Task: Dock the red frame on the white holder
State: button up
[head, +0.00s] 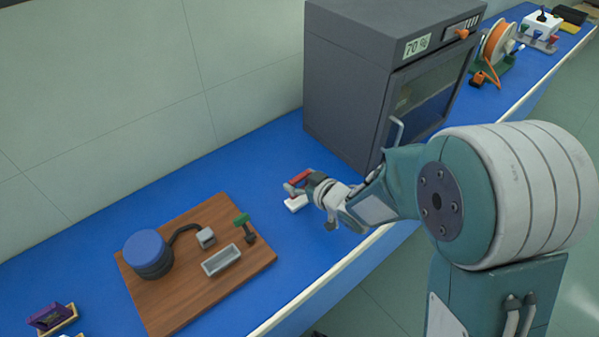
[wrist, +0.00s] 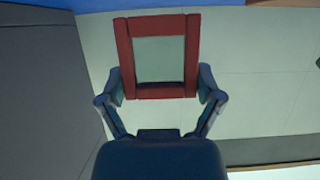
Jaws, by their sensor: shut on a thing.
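My gripper (head: 308,183) is shut on the red frame (head: 301,175), out over the blue bench in front of the grey oven. In the wrist view the red frame (wrist: 157,25) stands between the two fingers of my gripper (wrist: 160,88), which grip its near end at the sides. Its middle shows a pale panel or opening. The white holder (head: 295,204) sits on the bench just below the frame in the head view, partly hidden by frame and gripper. I cannot tell whether frame and holder touch. The holder does not show clearly in the wrist view.
A grey oven (head: 345,95) marked 70 % stands close behind my arm. A wooden board (head: 180,300) to the left carries a blue round device, a grey tray and a green-topped piece. A purple frame (head: 46,316) sits at lower left. Blue bench is bare around the holder.

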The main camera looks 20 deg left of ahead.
jog(key=shift+f, duration=1.25)
jog(key=shift+d, duration=0.1)
dwell(2.9)
jog(key=shift+r, duration=0.35)
jog(key=shift+r, duration=0.35)
jog(key=shift+r, duration=0.1)
jog(key=shift+f, duration=0.8)
dwell(0.8)
jog(key=o, duration=1)
jog(key=shift+c, duration=0.2)
